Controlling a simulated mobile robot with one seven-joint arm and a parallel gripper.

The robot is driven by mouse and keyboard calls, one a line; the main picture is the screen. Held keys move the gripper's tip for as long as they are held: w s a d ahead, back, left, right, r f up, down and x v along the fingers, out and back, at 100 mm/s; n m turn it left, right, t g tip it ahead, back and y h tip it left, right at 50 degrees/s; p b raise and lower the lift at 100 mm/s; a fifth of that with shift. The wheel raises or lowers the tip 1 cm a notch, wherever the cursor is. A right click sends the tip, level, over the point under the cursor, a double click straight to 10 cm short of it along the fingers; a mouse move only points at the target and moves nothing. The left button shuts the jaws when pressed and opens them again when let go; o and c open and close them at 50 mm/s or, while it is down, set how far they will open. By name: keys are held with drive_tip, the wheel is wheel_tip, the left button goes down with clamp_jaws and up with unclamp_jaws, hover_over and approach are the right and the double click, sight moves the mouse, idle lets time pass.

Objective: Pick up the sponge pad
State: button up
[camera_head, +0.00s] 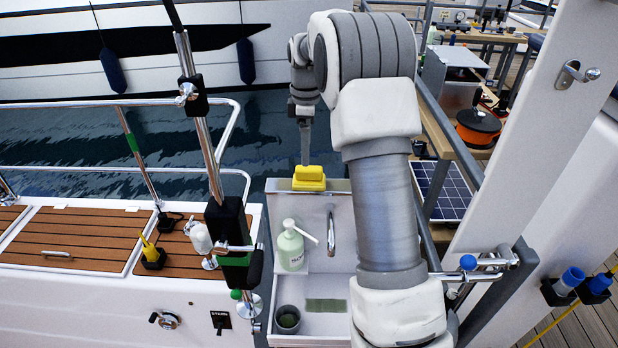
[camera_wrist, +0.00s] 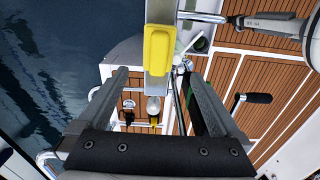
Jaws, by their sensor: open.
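A yellow, sponge-like block (camera_head: 309,178) sits on the narrow back ledge of the white sink unit. It also shows in the wrist view (camera_wrist: 158,50), beyond my fingertips. A flat dull-green pad (camera_head: 326,305) lies on the sink floor; I cannot tell for sure which of the two is the sponge pad. My gripper (camera_head: 305,157) hangs just above or behind the yellow block. In the wrist view my gripper (camera_wrist: 158,78) has its fingers wide apart with nothing held between them.
A soap bottle (camera_head: 291,246) and a tap (camera_head: 331,230) stand at the sink, below the ledge. A dark cup (camera_head: 288,319) stands beside the green pad. A metal pole with black fittings (camera_head: 203,120) rises left of the sink. Water lies behind.

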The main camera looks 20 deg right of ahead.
sight(309, 167)
wheel_tip(309, 167, down, 5)
drive_tip(key=shift+r, duration=0.2)
drive_tip(key=shift+d+f+p, duration=0.2)
drive_tip(key=shift+f+p, duration=0.05)
drive_tip(key=shift+f, duration=1.05)
drive_tip(key=shift+d+f+p, duration=0.15)
drive_tip(key=shift+f+p, duration=0.05)
drive_tip(key=shift+f, duration=1.1)
drive_tip(key=c, duration=1.4)
drive_tip(key=shift+r, duration=0.15)
wheel_tip(309, 167, up, 4)
drive_tip(key=shift+r+b, duration=0.1)
drive_tip(key=shift+b, duration=0.2)
drive_tip(key=s+d+r, duration=0.2)
drive_tip(key=s, duration=0.1)
drive_tip(key=s+d+r+b, duration=0.1)
drive_tip(key=s+d+r, duration=0.1)
drive_tip(key=s, duration=0.1)
drive_tip(key=s+d+r, duration=0.2)
drive_tip(key=s+d, duration=0.1)
drive_tip(key=shift+s+d+r, duration=0.1)
drive_tip(key=shift+s+r, duration=0.05)
drive_tip(key=shift+r, duration=0.15)
drive_tip(key=o, duration=0.6)
drive_tip(key=c, duration=0.4)
